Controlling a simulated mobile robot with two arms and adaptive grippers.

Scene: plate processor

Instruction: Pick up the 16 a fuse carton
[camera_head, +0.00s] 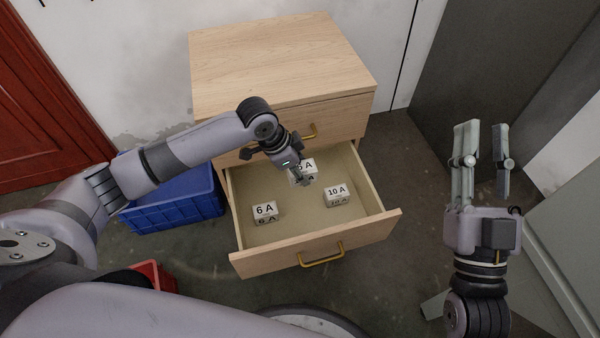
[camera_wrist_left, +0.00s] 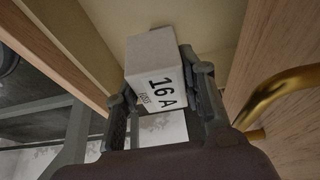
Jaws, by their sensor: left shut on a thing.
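The 16 A fuse carton (camera_head: 309,167) is a small white box in the open drawer (camera_head: 276,233), toward its back, partly hidden by my left gripper (camera_head: 302,178). In the left wrist view the carton (camera_wrist_left: 157,70) sits between the two fingers of the left gripper (camera_wrist_left: 160,105), its "16 A" label showing. The left gripper is shut on it. I cannot tell whether the carton still touches the drawer floor. My right gripper (camera_head: 482,135) is open and empty, at the right, away from the drawer.
A 6 A carton (camera_head: 265,213) and a 10 A carton (camera_head: 337,196) lie in the drawer. The wooden cabinet (camera_head: 275,55) rises behind it, with brass handles (camera_head: 321,255). A blue crate (camera_head: 175,204) and a red bin (camera_head: 155,275) stand at the left.

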